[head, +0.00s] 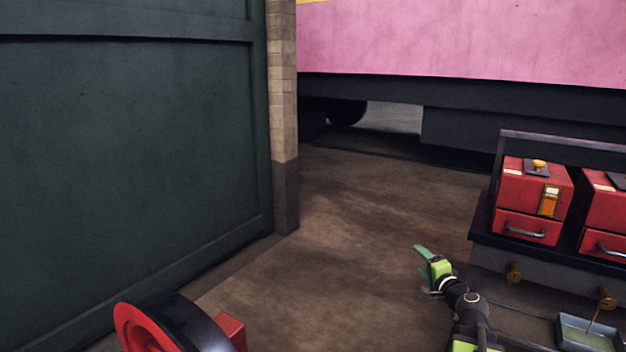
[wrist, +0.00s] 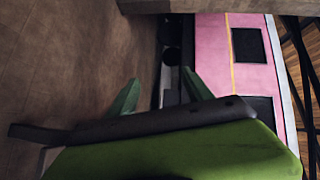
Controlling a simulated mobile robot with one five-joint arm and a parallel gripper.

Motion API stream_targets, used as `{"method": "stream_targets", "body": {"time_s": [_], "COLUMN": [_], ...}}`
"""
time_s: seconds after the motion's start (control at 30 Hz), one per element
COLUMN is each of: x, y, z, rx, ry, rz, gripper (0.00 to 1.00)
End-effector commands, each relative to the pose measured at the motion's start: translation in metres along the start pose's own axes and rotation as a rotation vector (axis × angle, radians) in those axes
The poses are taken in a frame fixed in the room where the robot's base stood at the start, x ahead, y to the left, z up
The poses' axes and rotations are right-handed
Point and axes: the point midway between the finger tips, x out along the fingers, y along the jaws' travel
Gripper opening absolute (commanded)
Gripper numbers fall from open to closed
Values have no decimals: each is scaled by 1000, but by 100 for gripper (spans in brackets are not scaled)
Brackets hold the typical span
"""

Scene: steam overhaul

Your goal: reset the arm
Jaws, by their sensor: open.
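My gripper (head: 424,268) shows at the lower right of the head view, with green fingers and a lime-green body on a dark arm. It is raised in front of the brown floor, to the left of a dark bench. In the wrist view the two green fingertips (wrist: 160,95) stand apart with nothing between them. The gripper is open and empty.
A dark bench (head: 485,232) with red drawer boxes (head: 527,224) stands at the right. A dark green panel wall (head: 135,150) fills the left. A red and black wheel-like object (head: 165,325) is at lower left. A pink carriage (head: 450,40) stands behind. The middle floor is clear.

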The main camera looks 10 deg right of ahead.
Motion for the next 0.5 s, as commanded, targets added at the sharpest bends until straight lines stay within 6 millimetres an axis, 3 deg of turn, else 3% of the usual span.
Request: {"method": "stream_targets", "body": {"time_s": [0.03,0.1,0.23,0.3,0.4,0.5], "x": [13,26,33,27,9,-18], "y": [-17,-27,-36,-36,-27,-11], "z": [42,103,216,272,339,390], "rx": [-45,-122,-288,-387,-534,-693], "ry": [-81,-198,-428,-551,-715,-870], "rz": [12,38,96,134,200,286], "gripper": [59,59,59,59,59,59]}}
